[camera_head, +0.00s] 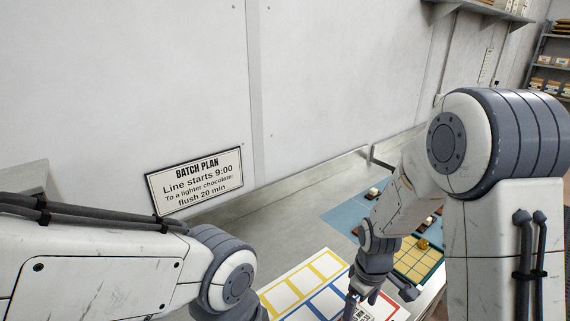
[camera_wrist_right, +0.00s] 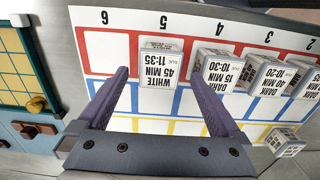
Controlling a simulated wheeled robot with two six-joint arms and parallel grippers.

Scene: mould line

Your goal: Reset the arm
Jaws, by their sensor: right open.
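My right gripper (camera_wrist_right: 160,77) is open, its two purple fingers spread apart. In the wrist view they point toward a white block marked "WHITE 45 MIN 11:35" (camera_wrist_right: 159,66), which stands in the red row of a numbered board (camera_wrist_right: 112,50). The block appears between the fingertips, with gaps at both sides. In the head view the right gripper (camera_head: 362,296) hangs over the board (camera_head: 300,285), partly cut off by the lower edge. My left arm enters at the left; its gripper is out of the picture.
More marked blocks (camera_wrist_right: 220,68) stand in the red row, and one (camera_wrist_right: 285,142) lies near the board's edge. A yellow-gridded green tray (camera_head: 415,262) and a blue mat (camera_head: 345,215) with small pieces lie beyond. A "BATCH PLAN" sign (camera_head: 198,181) leans at the wall.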

